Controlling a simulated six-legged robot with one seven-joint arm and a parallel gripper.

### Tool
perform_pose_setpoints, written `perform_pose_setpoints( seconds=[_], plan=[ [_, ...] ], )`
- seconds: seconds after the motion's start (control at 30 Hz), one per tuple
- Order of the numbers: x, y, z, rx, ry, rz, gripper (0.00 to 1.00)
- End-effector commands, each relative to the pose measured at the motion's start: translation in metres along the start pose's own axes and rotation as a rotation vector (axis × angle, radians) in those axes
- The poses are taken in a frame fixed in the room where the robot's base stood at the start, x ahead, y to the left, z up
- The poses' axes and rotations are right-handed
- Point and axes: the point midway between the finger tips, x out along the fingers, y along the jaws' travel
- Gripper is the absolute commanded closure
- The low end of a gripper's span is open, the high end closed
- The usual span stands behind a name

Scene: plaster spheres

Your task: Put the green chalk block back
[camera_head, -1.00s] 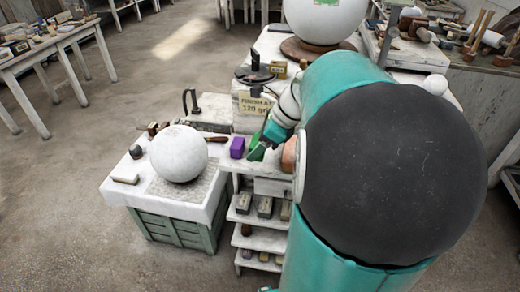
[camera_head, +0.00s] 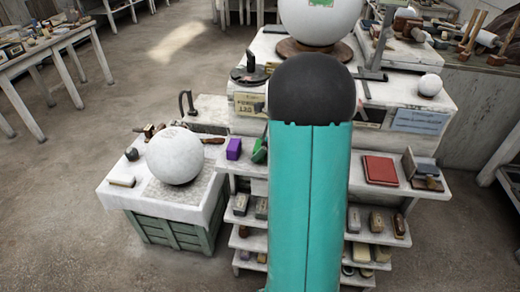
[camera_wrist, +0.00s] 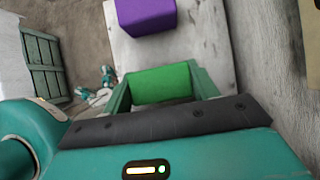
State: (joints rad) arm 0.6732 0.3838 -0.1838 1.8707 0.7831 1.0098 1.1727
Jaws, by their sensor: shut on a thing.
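The green chalk block (camera_wrist: 162,84) is between the two fingers of my gripper (camera_wrist: 160,90) in the wrist view, and the gripper is shut on it. A purple block (camera_wrist: 146,14) lies on the white shelf just beyond it, apart from it. In the head view the purple block (camera_head: 233,149) sits at the left end of the shelf top. Just right of it a green patch (camera_head: 260,150) shows beside my arm; I cannot tell block from finger there. My arm hides the rest of the gripper. Whether the green block touches the shelf is not clear.
A white sphere (camera_head: 176,156) stands on the low table at left. Lower shelves (camera_head: 250,243) hold several small blocks. A large sphere (camera_head: 322,18) stands behind my arm.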

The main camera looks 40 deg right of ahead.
Motion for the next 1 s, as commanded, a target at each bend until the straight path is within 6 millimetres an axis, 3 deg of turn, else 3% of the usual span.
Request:
perform_pose_setpoints(
  seconds=[0.37,0.4,0.5,0.83,1.0],
  plan=[
    [0.007,0.000,-0.005,-0.001,0.000,-0.002,0.68],
    [0.008,0.000,-0.005,-0.001,0.000,-0.002,0.37],
    [0.007,0.000,-0.005,-0.001,0.000,-0.002,0.19],
    [0.005,0.000,-0.003,-0.001,0.000,-0.003,0.19],
    [-0.014,-0.001,-0.003,-0.001,-0.001,-0.005,0.19]
  ],
)
